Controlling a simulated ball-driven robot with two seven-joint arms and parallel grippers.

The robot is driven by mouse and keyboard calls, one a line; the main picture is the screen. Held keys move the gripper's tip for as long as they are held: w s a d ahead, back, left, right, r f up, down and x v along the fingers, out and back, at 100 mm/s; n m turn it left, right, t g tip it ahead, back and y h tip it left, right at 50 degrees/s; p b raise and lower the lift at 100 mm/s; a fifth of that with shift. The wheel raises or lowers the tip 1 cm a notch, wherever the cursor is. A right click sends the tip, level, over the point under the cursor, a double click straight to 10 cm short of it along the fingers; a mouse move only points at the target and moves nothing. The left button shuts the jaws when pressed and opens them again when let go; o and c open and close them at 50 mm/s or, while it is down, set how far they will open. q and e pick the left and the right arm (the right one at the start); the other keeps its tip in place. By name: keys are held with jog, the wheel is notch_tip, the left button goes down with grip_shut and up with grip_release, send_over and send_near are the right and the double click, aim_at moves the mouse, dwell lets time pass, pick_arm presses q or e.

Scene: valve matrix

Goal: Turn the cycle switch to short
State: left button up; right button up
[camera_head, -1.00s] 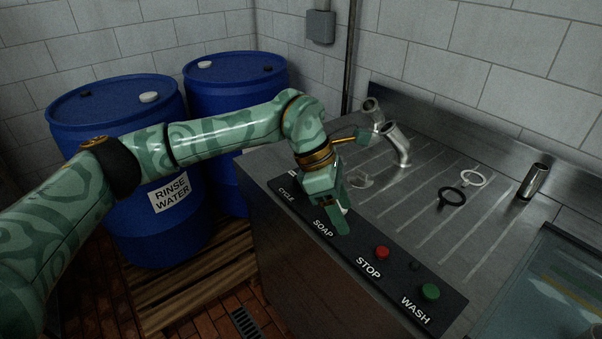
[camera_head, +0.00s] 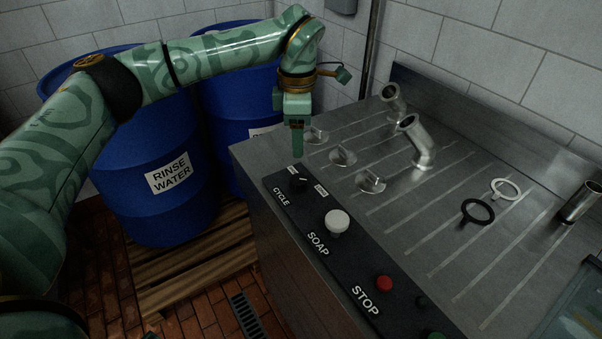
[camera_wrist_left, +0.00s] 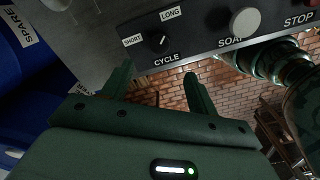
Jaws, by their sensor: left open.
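The cycle switch (camera_head: 299,184) is a small dark knob at the far left end of the black control panel (camera_head: 325,262). It also shows in the left wrist view (camera_wrist_left: 160,41), above the word CYCLE, with SHORT (camera_wrist_left: 132,41) to its left and LONG (camera_wrist_left: 170,14) above it. Its white mark slants up and right, seemingly toward LONG. My left gripper (camera_head: 298,152) points down above and just behind the switch, apart from it. In the left wrist view its two fingers (camera_wrist_left: 158,72) are spread and empty, with the switch beyond them. My right gripper is out of view.
The white soap knob (camera_head: 337,222) and red stop button (camera_head: 384,284) sit along the same panel. Metal spouts (camera_head: 416,142) and black and white rings (camera_head: 478,212) are on the steel counter. Blue barrels (camera_head: 160,205) stand at left.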

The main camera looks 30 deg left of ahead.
aim_at(299, 178)
pick_arm(q)
notch_tip(299, 178, down, 12)
jog(key=b, duration=0.2)
jog(key=shift+r+b, duration=0.25)
jog(key=shift+b, duration=0.05)
jog(key=c, duration=1)
